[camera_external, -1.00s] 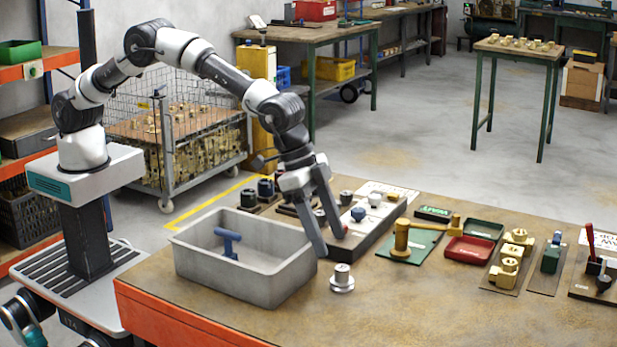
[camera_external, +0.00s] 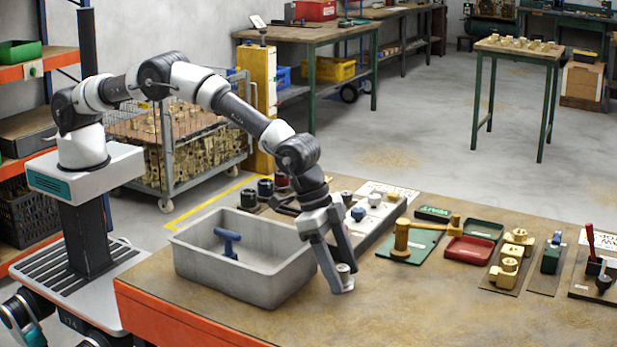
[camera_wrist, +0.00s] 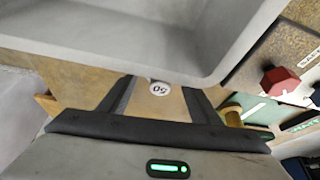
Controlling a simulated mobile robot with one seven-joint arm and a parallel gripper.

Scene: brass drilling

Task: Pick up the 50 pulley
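The 50 pulley (camera_external: 343,269) is a small silver stepped part standing upright on the bench, just right of the grey bin. Its round top, marked 50, shows in the wrist view (camera_wrist: 159,88). My gripper (camera_external: 347,278) points down at the pulley, with its fingers low around it. In the wrist view my gripper (camera_wrist: 159,95) is open, with one finger on each side of the pulley's top and gaps between. In the external view the near finger hides much of the pulley's flange.
The grey bin (camera_external: 200,262) stands close left of my gripper and holds a blue T-shaped part (camera_external: 228,241). A board with knobs lies behind (camera_external: 380,222). A mallet (camera_external: 402,238) and a red tray (camera_external: 468,250) are to the right. The bench's front right is clear.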

